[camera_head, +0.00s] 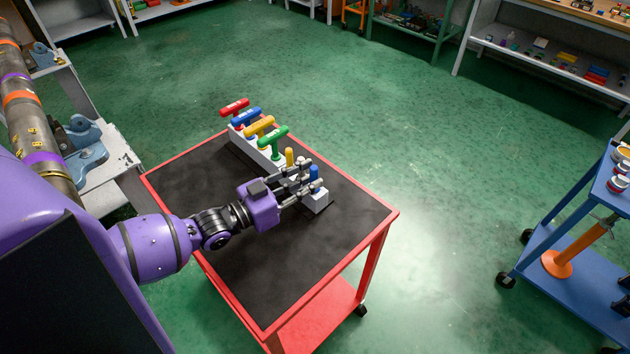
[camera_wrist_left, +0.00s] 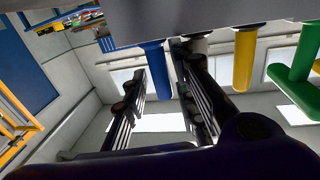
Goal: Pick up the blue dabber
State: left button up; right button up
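The blue dabber (camera_head: 314,173) stands upright at the near right end of a pale grey rack (camera_head: 317,200) on the cart. My left gripper (camera_head: 306,180) reaches in from the left, level, with its fingers spread around the blue dabber. In the left wrist view, which is upside down, the blue dabber (camera_wrist_left: 155,68) hangs between the open fingers (camera_wrist_left: 158,75), close to the right finger. I cannot tell whether they touch. My right gripper is not in view.
T-handled tools in red (camera_head: 235,107), blue (camera_head: 247,117), yellow (camera_head: 259,127) and green (camera_head: 273,137) stand along the same rack. The red cart's black top (camera_head: 260,280) is otherwise clear. A blue cart (camera_head: 560,270) stands at right; open green floor lies between.

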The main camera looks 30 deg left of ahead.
pick_arm(q)
grip_shut()
jog(key=shift+r, duration=0.15)
notch_tip(320, 180, up, 10)
jog(key=shift+p, duration=0.4)
